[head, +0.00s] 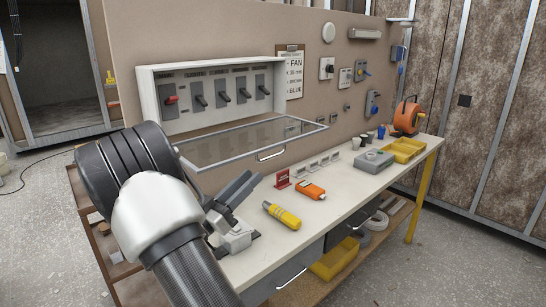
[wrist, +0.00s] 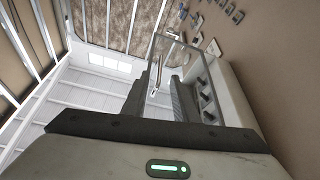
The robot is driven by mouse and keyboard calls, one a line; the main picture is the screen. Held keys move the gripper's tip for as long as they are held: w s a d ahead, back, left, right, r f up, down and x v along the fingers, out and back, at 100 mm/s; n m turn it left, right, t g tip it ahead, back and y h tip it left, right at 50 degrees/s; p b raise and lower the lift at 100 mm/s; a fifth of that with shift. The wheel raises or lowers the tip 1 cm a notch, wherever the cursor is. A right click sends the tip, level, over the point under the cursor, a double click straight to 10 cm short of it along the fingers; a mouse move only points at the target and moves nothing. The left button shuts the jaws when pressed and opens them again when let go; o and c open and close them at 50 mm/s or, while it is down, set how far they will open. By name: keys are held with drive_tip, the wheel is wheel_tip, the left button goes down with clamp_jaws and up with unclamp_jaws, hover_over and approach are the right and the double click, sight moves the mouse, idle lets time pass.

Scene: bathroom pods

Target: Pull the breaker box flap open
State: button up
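The breaker box (head: 151,99) is a pale box on the brown wall, with a row of switches, one red. Its clear, grey-framed flap (head: 240,146) is swung down and out from the box's lower edge, and the switches are uncovered. The flap's bar handle (head: 270,155) is on its outer edge. My gripper (head: 254,178) is below and in front of the flap, apart from the handle in the head view. In the wrist view my gripper (wrist: 160,92) has its two dark fingers spread, with the flap (wrist: 178,42) and box (wrist: 222,92) beyond.
The workbench (head: 335,192) below holds a yellow tool (head: 282,216), an orange meter (head: 311,191), a grey box (head: 373,162) and a yellow tray (head: 405,150). An orange reel (head: 407,117) stands at the far end. Floor in front of the bench is open.

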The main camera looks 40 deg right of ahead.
sight(273, 156)
drive_tip(key=x, duration=1)
drive_tip(key=shift+d, duration=0.2)
clamp_jaws()
idle(1.0)
